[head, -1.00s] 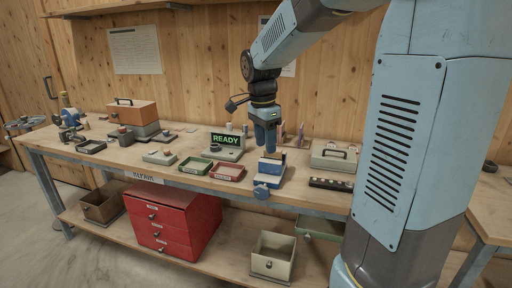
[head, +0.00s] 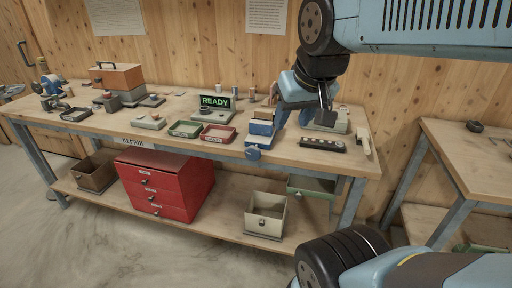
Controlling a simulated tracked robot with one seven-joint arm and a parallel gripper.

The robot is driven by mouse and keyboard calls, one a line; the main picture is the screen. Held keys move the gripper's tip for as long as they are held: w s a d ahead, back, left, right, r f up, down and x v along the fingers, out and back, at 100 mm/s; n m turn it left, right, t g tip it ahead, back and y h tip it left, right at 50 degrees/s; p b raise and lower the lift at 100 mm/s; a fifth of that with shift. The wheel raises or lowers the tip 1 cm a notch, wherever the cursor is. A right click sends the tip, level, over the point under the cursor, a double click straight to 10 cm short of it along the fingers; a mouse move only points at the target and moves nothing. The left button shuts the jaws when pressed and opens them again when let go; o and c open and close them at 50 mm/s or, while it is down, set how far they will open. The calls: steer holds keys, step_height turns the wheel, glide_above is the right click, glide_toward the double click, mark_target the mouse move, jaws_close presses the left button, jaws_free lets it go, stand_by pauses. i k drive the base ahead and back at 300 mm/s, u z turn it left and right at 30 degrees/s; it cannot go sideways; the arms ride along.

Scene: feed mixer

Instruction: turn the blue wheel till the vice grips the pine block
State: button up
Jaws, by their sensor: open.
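The blue vice (head: 261,128) stands at the front edge of the workbench, right of the middle. Its blue wheel (head: 252,153) sticks out low at the front, over the bench edge. A tan block (head: 263,115), which looks like the pine block, sits upright at the top of the vice; whether the jaws touch it is too small to tell. My gripper (head: 291,116) is open, points down and hangs just right of and behind the vice, apart from the wheel. My gripper partly hides the things behind it.
A green tray (head: 184,129) and a red tray (head: 218,134) lie left of the vice. A READY display (head: 216,101) stands behind them. A dark slotted strip (head: 322,145) lies right of the vice. Red drawers (head: 165,184) and a cream bin (head: 265,213) sit below.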

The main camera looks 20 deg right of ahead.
mark_target(253, 153)
steer(key=z, duration=1.15)
steer(key=k, duration=1.1)
steer(key=u, duration=1.15)
steer(key=i, duration=1)
